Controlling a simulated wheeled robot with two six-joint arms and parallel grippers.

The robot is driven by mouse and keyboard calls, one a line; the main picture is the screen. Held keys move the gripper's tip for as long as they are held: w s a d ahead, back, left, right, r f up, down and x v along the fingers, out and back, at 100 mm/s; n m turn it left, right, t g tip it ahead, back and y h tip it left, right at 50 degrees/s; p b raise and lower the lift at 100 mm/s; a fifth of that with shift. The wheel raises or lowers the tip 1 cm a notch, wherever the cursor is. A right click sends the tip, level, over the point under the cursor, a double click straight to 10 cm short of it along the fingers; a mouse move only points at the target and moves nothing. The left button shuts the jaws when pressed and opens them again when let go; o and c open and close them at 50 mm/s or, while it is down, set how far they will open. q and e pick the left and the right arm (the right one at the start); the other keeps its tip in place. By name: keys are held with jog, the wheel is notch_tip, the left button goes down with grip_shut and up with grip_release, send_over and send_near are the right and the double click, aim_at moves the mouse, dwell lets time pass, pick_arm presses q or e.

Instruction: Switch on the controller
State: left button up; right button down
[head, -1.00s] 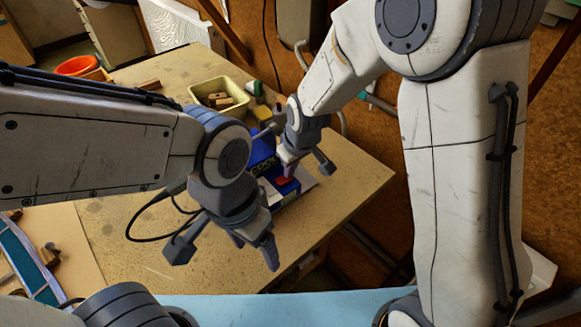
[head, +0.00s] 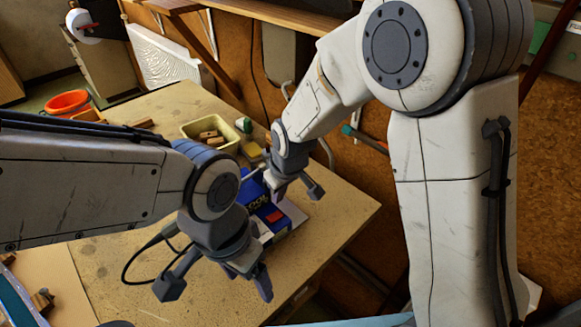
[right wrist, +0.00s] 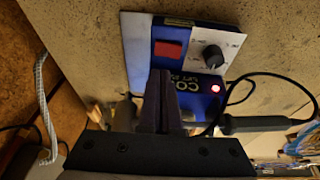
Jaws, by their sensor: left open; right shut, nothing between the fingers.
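The controller (head: 262,212) is a blue box on the workbench, partly hidden by my grippers in the head view. In the right wrist view the controller (right wrist: 194,92) shows a red switch (right wrist: 168,50), a black knob (right wrist: 213,56) and a red lamp (right wrist: 215,88) that glows. My right gripper (head: 279,189) is shut and empty, close to the controller's face. In the right wrist view its fingers (right wrist: 161,82) point at the panel below the red switch and hide part of the lettering. My left gripper (head: 250,276) is open and empty, in front of the controller.
A cream bin (head: 211,132) with wooden blocks stands behind the controller on the workbench (head: 135,262). An orange bowl (head: 67,102) is at the far left. A dark cable and a tool handle (right wrist: 252,124) lie beside the controller. The bench's middle left is mostly clear.

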jog(key=w+d+b+v, duration=0.1)
jog(key=v, duration=0.7)
jog(key=shift+d+r, duration=0.25)
jog(key=shift+d, duration=0.2)
